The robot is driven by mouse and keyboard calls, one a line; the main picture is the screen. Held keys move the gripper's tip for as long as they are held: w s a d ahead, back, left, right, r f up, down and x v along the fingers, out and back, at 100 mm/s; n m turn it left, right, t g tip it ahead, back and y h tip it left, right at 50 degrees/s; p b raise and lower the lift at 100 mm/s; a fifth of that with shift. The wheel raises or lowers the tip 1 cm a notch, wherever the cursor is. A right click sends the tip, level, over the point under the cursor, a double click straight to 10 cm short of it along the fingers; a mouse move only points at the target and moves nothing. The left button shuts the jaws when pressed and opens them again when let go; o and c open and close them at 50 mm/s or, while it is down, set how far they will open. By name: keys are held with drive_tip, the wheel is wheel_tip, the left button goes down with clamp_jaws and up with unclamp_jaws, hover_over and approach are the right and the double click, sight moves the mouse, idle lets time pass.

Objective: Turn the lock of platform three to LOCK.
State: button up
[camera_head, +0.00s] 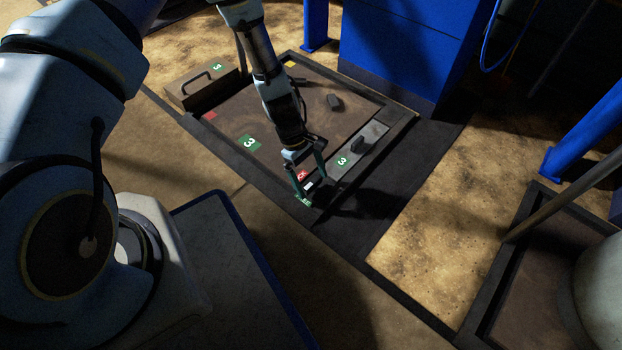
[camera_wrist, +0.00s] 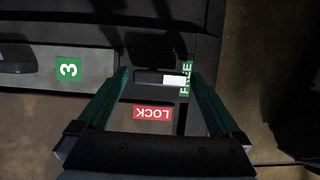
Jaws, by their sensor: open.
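Platform three (camera_head: 235,120) is a brown plate in a dark frame with green "3" labels. Its lock, a dark lever with a white end (camera_wrist: 174,80), sits at the near corner. The white end points at the green FREE label (camera_wrist: 186,79); the red LOCK label (camera_wrist: 153,113) lies to one side of the lever. In the head view the LOCK label (camera_head: 302,175) shows between my fingers. My gripper (camera_head: 312,190) is open over the lock. In the wrist view its teal fingers (camera_wrist: 160,74) stand either side of the lever; I cannot tell whether they touch it.
A grey strip with a "3" label (camera_head: 342,161) and a black knob (camera_head: 357,147) runs beside the lock. A blue cabinet (camera_head: 400,50) stands behind.

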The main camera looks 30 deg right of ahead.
drive_tip(key=c, duration=1.2)
drive_tip(key=shift+r+m, duration=0.1)
drive_tip(key=shift+m, duration=0.2)
drive_tip(key=m+y+p, duration=0.1)
drive_tip(key=m+p, duration=0.1)
drive_tip(key=shift+w+d+r+p, duration=0.1)
drive_tip(key=shift+p, duration=0.2)
drive_tip(key=m+y+p, duration=0.1)
drive_tip(key=m, duration=0.2)
drive_tip(key=m+y+p, duration=0.1)
drive_tip(key=m, duration=0.1)
drive_tip(key=shift+d+m, duration=0.15)
drive_tip(key=shift+m, duration=0.25)
drive_tip(key=m+y+p, duration=0.1)
drive_tip(key=m, duration=0.1)
drive_tip(key=m+t+y+p, duration=0.1)
drive_tip(key=m, duration=0.2)
drive_tip(key=shift+w+d+t, duration=0.1)
drive_tip(key=shift+d+t, duration=0.1)
drive_tip(key=shift+t, duration=0.1)
drive_tip(key=shift+d+m+t+p, duration=0.1)
drive_tip(key=shift+m+t+p, duration=0.5)
drive_tip(key=shift+m, duration=1.6)
drive_tip(key=shift+t, duration=0.3)
drive_tip(key=o, duration=1.2)
